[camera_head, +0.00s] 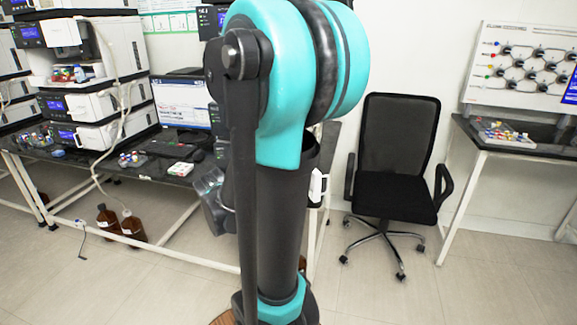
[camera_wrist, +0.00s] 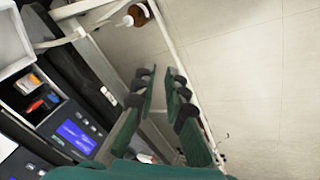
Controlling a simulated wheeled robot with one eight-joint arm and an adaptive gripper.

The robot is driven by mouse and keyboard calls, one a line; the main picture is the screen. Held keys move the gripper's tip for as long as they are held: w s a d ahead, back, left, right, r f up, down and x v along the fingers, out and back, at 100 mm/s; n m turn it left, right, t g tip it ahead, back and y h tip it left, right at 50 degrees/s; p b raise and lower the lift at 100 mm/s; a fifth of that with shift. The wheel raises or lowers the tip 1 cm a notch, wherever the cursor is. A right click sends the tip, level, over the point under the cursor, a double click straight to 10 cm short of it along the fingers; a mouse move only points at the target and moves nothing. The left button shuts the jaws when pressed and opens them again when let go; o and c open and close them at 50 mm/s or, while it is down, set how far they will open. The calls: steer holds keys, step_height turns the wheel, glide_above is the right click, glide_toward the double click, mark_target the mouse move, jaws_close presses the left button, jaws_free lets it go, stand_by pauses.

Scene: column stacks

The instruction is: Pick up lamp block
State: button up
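I cannot make out a lamp block for certain in either view. In the wrist view my gripper (camera_wrist: 161,78) has its two dark green fingers apart, with nothing between them. It hangs beside the instrument stack, above the bench edge and floor. An instrument (camera_wrist: 78,135) with a blue screen lies to its left. A tray with small orange, red and blue items (camera_wrist: 40,95) sits on that stack, left of the fingers. In the head view my arm hides the middle of the scene, and the gripper's fingers cannot be made out.
Instrument stacks (camera_head: 98,110) stand on the dark bench (camera_head: 145,165) at left, with a keyboard and vial racks (camera_head: 133,160). Brown bottles (camera_head: 108,220) stand on the floor below. A black office chair (camera_head: 392,170) and a side table (camera_head: 510,152) are at right. The floor (camera_head: 400,300) in front is clear.

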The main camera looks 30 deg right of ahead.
steer(key=w+d+f+g+h, duration=0.1)
steer(key=w+d+g+h, duration=0.1)
steer(key=w+d+h, duration=1.65)
steer(key=w+d+y, duration=0.1)
steer(key=d, duration=0.4)
steer(key=w+d+y, duration=0.1)
steer(key=d+y, duration=0.1)
steer(key=d, duration=0.3)
steer(key=w+d+y, duration=0.1)
steer(key=d, duration=0.4)
steer(key=shift+d+f, duration=0.1)
steer(key=shift+d, duration=0.3)
jaws_close()
